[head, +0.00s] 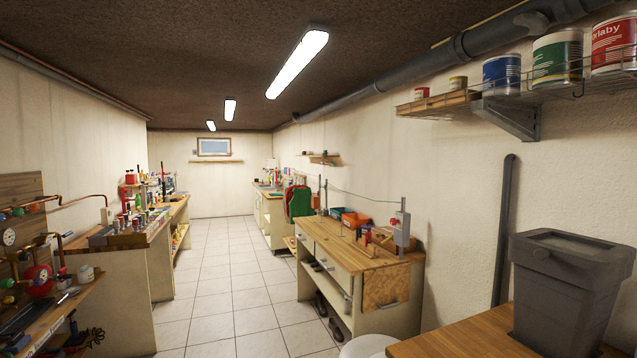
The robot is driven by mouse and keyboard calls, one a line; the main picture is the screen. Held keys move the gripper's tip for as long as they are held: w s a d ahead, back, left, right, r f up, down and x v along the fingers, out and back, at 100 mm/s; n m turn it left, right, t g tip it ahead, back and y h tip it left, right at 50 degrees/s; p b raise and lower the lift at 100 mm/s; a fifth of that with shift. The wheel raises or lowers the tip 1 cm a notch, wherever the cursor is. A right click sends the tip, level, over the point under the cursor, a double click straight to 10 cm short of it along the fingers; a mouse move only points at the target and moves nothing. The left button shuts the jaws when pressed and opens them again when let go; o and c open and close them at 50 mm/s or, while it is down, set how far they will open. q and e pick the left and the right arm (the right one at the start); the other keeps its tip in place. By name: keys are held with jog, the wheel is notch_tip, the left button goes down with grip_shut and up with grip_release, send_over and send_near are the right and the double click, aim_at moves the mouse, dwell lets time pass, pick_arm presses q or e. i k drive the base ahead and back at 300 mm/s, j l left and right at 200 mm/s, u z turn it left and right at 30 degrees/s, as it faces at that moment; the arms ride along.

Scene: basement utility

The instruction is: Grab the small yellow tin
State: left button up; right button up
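A small yellowish tin (458,84) stands on the wall shelf at the upper right, near the shelf's left part. A small red tin (421,93) stands to its left. A larger blue tin (501,75) stands to its right. The tins are small in the view, so their labels are hard to read. Neither of my grippers is in the head view.
The wall shelf (512,93) also bears a green tin (557,60) and a large red tin (613,45). A grey bin (570,290) stands on a wooden top below. Workbenches line both sides; the tiled floor (228,290) between is clear.

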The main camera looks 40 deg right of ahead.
aim_at(456, 82)
jog(key=i+l+u, duration=0.1)
jog(key=i+u, duration=0.25)
jog(key=i, duration=1)
jog(key=i+z, duration=0.4)
jog(key=z, duration=0.3)
jog(key=j+z, duration=0.15)
jog(key=z, duration=0.25)
jog(key=i+j+z, duration=0.1)
jog(key=z, duration=0.3)
jog(key=j+z, duration=0.1)
jog(key=z, duration=0.3)
jog(key=j+z, duration=0.1)
jog(key=z, duration=0.35)
jog(key=j+z, duration=0.1)
jog(key=z, duration=0.3)
jog(key=k+z, duration=0.1)
jog(key=z, duration=0.35)
jog(key=k+j+z, duration=0.1)
jog(key=z, duration=0.35)
jog(key=j+z, duration=0.1)
jog(key=z, duration=0.35)
jog(key=k+z, duration=0.1)
jog(key=z, duration=0.3)
